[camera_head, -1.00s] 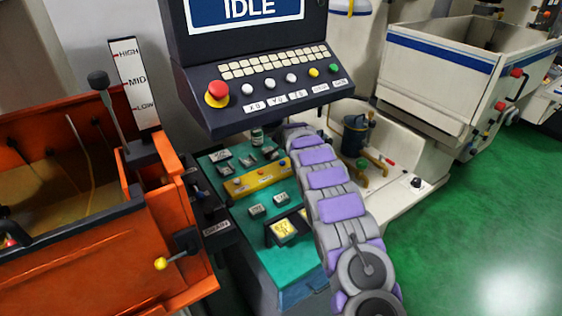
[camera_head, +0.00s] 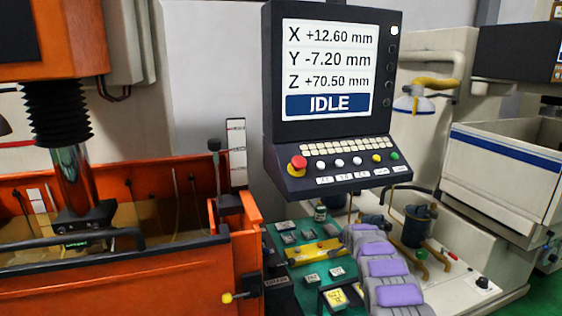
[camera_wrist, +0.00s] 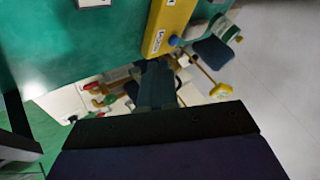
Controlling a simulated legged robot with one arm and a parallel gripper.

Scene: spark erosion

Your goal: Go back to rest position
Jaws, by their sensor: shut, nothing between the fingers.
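My arm, with grey links and purple pads, rises from the bottom edge in the head view, along the right side of a green-topped bench. Its far end is near the bench's back right; the fingers are not clear there. In the wrist view my gripper (camera_wrist: 155,88) shows as a narrow dark shape beyond the wide dark wrist part. It is shut, with nothing seen in it. The green top (camera_head: 288,266) carries a yellow bar (camera_head: 314,252), several small labelled blocks and a yellow-faced block (camera_head: 337,298). The yellow bar also shows in the wrist view (camera_wrist: 165,28).
The control console (camera_head: 335,160) stands over the bench, its screen reading IDLE, with a red button (camera_head: 298,162). An orange tank (camera_head: 180,275) with a lever (camera_head: 215,160) is at left. A white machine (camera_head: 505,170) is at right. Green floor shows at lower right.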

